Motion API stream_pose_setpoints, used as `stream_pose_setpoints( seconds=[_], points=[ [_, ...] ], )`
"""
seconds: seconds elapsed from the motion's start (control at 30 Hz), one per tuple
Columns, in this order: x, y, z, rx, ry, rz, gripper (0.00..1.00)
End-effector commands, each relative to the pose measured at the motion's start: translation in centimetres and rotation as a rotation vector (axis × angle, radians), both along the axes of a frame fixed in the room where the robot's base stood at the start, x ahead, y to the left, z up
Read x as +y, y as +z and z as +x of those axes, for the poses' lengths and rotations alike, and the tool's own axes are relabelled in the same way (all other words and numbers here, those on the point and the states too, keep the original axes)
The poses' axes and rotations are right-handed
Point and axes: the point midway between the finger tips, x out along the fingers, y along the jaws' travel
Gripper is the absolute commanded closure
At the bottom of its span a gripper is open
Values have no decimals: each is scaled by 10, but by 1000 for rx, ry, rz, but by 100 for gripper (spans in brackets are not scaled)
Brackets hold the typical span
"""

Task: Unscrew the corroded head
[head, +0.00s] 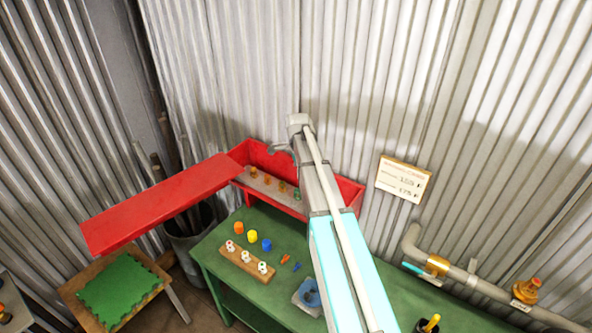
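A grey pipe (465,278) runs low along the wall at the right. A rusty orange head (526,289) stands upright on a pale fitting near the pipe's right end; it looks like the corroded head. My arm reaches up the middle of the view, well to the left of this head. A small grey part, perhaps my gripper (279,148), shows beside the arm at the red box (348,190). Its fingers cannot be made out, and I cannot tell whether it holds anything.
Several small heads (268,180) stand on a strip in the red box. The green bench (222,275) bears a wooden block (247,262), coloured caps (252,236) and a blue-grey item (308,295). A brass valve (437,265) with a cyan lever sits on the pipe. A sign (403,178) hangs above.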

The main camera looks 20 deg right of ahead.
Motion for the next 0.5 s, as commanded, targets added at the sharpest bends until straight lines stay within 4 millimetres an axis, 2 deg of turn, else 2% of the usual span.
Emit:
stream_pose_setpoints(
  seconds=[0.03, 0.5],
  points=[
    [0, -9, 0, 0, 0, 0, 21],
    [-1, -45, 0, 0, -1, 0, 21]
  ],
)
